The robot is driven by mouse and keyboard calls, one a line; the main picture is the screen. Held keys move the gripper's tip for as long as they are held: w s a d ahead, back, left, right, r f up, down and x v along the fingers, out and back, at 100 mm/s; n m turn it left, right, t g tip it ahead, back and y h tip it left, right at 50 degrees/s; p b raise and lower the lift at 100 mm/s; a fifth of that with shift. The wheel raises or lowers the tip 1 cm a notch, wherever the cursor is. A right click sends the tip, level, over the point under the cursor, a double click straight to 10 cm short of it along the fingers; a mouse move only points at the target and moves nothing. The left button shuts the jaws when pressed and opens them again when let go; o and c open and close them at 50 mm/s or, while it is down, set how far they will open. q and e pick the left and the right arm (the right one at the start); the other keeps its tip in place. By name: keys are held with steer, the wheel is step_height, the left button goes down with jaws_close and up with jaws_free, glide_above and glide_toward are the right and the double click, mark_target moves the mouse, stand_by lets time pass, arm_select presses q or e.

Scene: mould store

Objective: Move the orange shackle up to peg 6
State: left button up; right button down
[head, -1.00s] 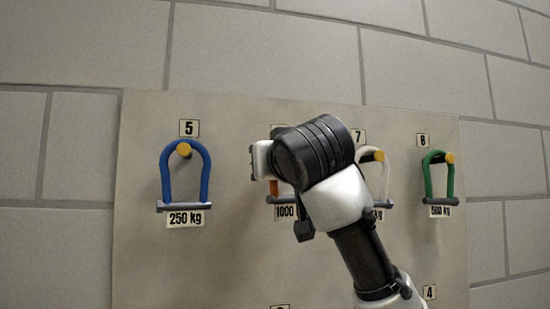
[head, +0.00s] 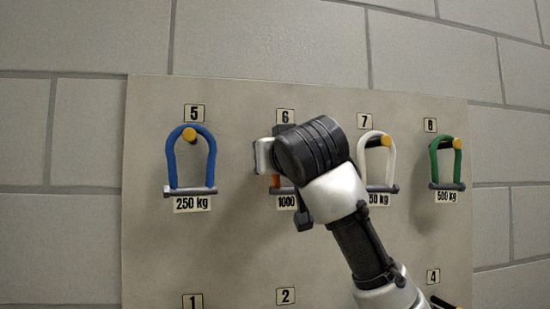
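The orange shackle (head: 276,181) shows only as a small orange piece and part of its grey pin, below label 6 (head: 285,116) and just above the 1000 plate (head: 287,202). My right gripper (head: 262,156) and its black wrist cover the rest of it. Peg 6 is hidden, so I cannot tell whether the shackle is on it. The shackle's pin is about level with the blue shackle's pin. My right gripper is in front of the shackle's upper part; its fingertips are mostly hidden. My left gripper is not in view.
A blue shackle (head: 190,158) hangs on peg 5, a white shackle (head: 376,162) on peg 7 and a green shackle (head: 446,162) on peg 8. Labels 1 (head: 192,301), 2 (head: 285,296) and 4 (head: 433,276) show lower on the board (head: 235,250).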

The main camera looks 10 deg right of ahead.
steer(key=c, duration=1)
jaws_free()
steer(key=shift+c, duration=0.2)
steer(key=s+b, duration=0.5)
steer(key=s, duration=0.6)
steer(key=shift+d, duration=0.3)
